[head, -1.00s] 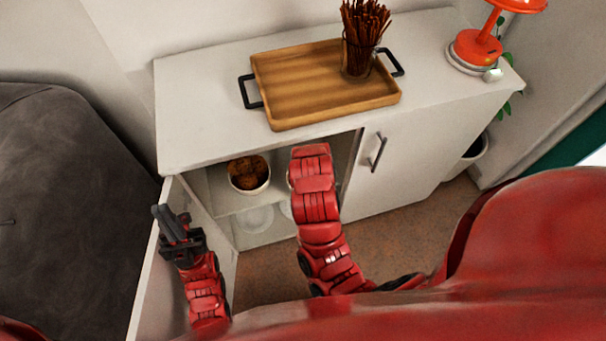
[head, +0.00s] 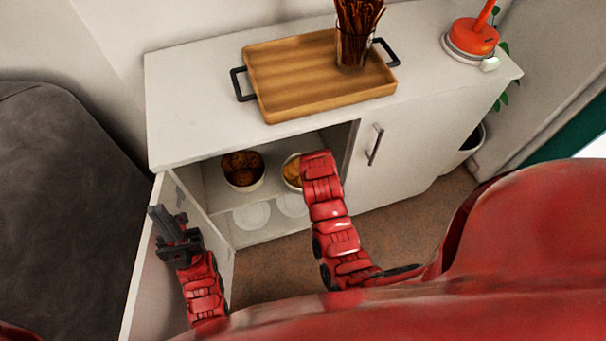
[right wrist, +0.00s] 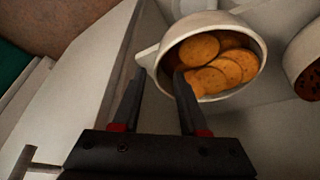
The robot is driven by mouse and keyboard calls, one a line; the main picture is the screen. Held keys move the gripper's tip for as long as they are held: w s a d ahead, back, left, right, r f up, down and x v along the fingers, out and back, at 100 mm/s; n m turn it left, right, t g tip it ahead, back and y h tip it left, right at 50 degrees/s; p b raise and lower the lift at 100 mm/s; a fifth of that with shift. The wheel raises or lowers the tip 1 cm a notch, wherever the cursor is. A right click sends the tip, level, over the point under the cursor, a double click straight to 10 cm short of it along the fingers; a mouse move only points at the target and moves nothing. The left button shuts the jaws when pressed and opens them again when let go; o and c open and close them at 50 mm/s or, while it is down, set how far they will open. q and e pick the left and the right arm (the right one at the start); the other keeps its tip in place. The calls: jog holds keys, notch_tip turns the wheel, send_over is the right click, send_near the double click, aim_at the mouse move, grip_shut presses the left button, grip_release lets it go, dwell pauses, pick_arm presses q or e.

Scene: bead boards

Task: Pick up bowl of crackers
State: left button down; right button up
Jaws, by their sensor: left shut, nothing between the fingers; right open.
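The bowl of crackers (head: 291,172), white with round orange-brown crackers, stands on the upper shelf inside the open cabinet. My right arm partly hides it in the head view. In the right wrist view the bowl (right wrist: 213,60) lies just ahead of my right gripper (right wrist: 159,73). That gripper is open, and the bowl's near rim with a small projecting lip appears between its fingers. The right finger overlaps the crackers; I cannot tell whether either finger touches. My left gripper (head: 158,212) is shut and empty beside the open cabinet door.
A second bowl with dark cookies (head: 243,182) stands left of the crackers. Glass dishes (head: 252,216) sit on the level below. The open door (head: 150,280) is at left, the closed door (head: 390,165) at right. A wooden tray (head: 300,80) lies on top.

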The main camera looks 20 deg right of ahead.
jog(key=shift+x, duration=1.1)
grip_shut()
dwell(0.6)
